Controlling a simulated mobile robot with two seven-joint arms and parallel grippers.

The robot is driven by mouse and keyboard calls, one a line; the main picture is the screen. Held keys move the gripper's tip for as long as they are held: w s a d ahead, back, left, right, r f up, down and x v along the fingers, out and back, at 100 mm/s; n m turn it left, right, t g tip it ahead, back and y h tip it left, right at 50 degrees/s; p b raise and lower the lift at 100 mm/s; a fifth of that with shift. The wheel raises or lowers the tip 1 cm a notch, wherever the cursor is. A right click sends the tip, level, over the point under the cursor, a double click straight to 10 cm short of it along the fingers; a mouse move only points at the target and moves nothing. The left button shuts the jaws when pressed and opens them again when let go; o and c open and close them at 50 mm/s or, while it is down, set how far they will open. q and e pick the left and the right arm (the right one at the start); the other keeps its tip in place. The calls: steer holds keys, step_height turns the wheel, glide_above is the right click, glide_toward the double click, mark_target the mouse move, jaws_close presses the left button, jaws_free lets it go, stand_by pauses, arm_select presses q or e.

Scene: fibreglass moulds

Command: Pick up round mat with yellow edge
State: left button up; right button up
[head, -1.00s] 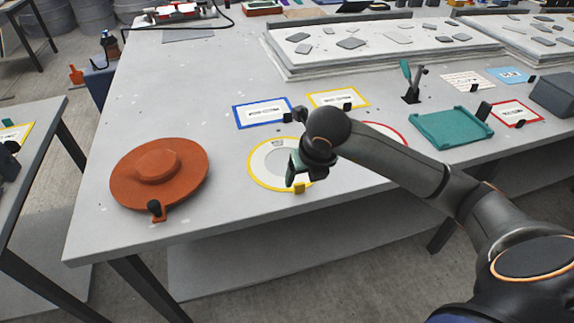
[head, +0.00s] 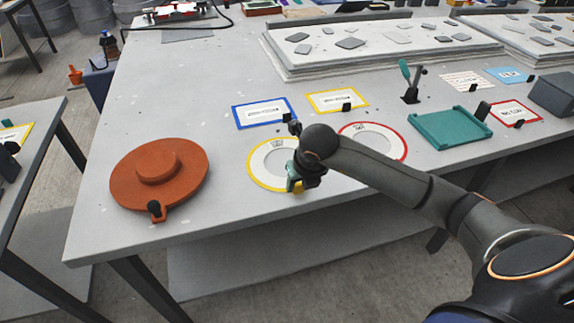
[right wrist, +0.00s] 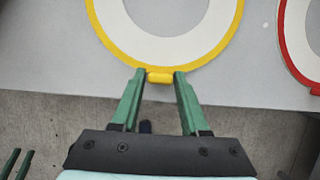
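The round mat with the yellow edge (head: 256,178) lies flat near the table's front edge. It has a white ring, a grey centre and a yellow tab at its front. In the right wrist view the mat (right wrist: 105,38) fills the top and its tab (right wrist: 160,77) points toward me. My right gripper (head: 295,185) is over the mat's front right edge and hides part of it. Its green fingers (right wrist: 160,84) stand apart on either side of the tab, with narrow gaps showing.
A red-edged round mat (head: 402,142) lies just right. An orange round mould (head: 185,190) sits to the left. Blue-edged (head: 240,121) and yellow-edged (head: 338,108) cards lie behind. A teal tray (head: 450,130) is further right. Bare table lies in front of the orange mould.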

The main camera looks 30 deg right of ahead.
jaws_close()
steer(key=shift+r, duration=0.15)
